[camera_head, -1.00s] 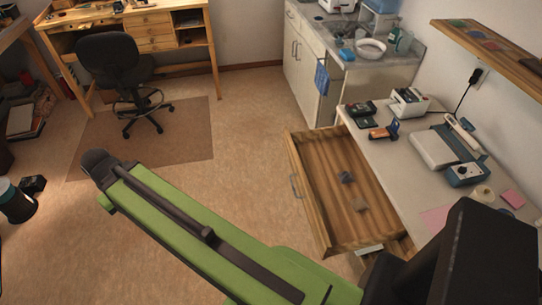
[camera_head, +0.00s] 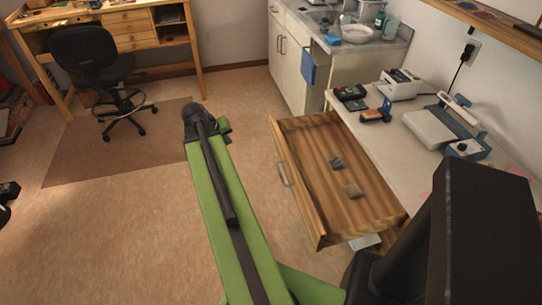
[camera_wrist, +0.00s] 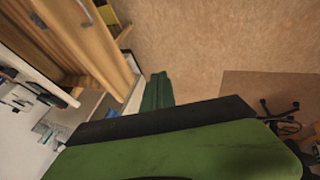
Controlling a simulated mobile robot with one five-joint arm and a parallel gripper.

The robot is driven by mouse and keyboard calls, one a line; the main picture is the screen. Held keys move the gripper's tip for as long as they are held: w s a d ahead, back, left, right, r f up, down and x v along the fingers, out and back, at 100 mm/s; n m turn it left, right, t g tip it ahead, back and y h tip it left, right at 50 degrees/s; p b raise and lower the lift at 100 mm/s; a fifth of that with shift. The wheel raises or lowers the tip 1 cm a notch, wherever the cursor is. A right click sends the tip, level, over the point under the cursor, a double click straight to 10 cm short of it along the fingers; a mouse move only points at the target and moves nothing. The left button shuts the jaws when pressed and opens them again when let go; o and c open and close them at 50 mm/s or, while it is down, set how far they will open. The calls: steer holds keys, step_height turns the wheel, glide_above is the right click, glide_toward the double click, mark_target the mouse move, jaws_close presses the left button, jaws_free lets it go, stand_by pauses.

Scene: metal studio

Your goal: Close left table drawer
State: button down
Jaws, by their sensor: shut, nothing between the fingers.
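The left table drawer (camera_head: 335,185) is a wooden drawer pulled far out of the table on the right. Its metal handle (camera_head: 284,173) is on the front panel, which faces left over the floor. Two small blocks, one grey (camera_head: 338,163) and one tan (camera_head: 353,190), lie inside. My green arm reaches up the middle of the head view, left of the drawer front and apart from it in the picture. In the wrist view, the drawer front (camera_wrist: 85,40) shows at upper left, beyond my green arm link.
The white table top (camera_head: 400,135) holds several devices. A kitchen cabinet (camera_head: 290,60) with a blue towel stands behind. A black office chair (camera_head: 95,65) is at upper left on a brown mat (camera_head: 120,145). The floor left of the drawer is clear.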

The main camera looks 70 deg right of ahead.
steer(key=s+d+f+m+g+h+b, duration=0.1)
steer(key=s+d+m, duration=0.1)
steer(key=s+d, duration=0.55)
steer(key=b, duration=0.8)
glide_toward(276, 143)
steer(key=x, duration=0.4)
steer(key=shift+d+f, duration=0.15)
steer(key=shift+f, duration=0.05)
